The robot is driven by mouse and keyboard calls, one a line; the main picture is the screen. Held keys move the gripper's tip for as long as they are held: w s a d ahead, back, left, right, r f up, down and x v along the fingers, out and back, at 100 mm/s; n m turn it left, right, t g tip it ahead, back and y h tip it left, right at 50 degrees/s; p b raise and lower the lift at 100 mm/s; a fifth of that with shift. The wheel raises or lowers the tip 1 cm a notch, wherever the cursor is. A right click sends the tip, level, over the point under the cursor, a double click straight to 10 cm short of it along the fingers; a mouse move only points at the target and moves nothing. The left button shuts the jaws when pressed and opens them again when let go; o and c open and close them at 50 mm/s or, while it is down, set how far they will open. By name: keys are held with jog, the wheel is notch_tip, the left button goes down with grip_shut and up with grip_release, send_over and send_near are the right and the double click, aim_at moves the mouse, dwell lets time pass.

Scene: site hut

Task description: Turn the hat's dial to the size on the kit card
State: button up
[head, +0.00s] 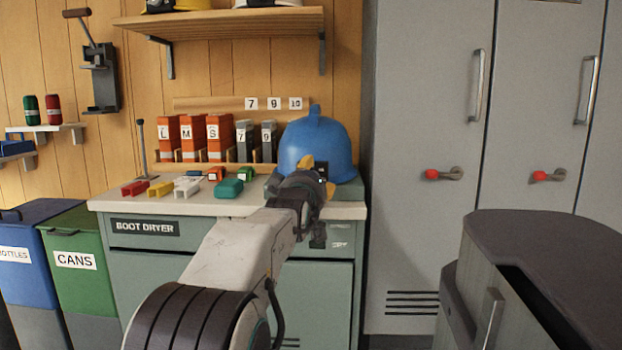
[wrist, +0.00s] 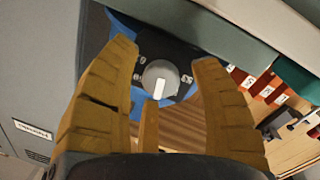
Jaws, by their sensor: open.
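The blue hat (head: 318,142), a helmet with a ridge on top, stands on a grey block at the right end of the counter. In the wrist view its blue shell (wrist: 128,30) shows around a dark plate with the round grey dial (wrist: 160,78). A white bar marks the dial's face; small white marks on the plate are too blurred to read. My gripper (wrist: 166,58) is open, with brown fingers on both sides of the dial; contact cannot be told. In the head view my gripper (head: 312,172) is in front of the hat. I cannot identify a kit card.
Orange binders (head: 192,138) lettered L, M, S and grey ones stand behind on the counter (head: 190,203). Small coloured pieces (head: 160,190) lie left of my arm. A shelf (head: 225,22) hangs above. Grey lockers (head: 425,110) stand right.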

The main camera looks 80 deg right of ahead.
jog(key=shift+c, duration=0.3)
jog(key=shift+a, duration=0.1)
grip_shut()
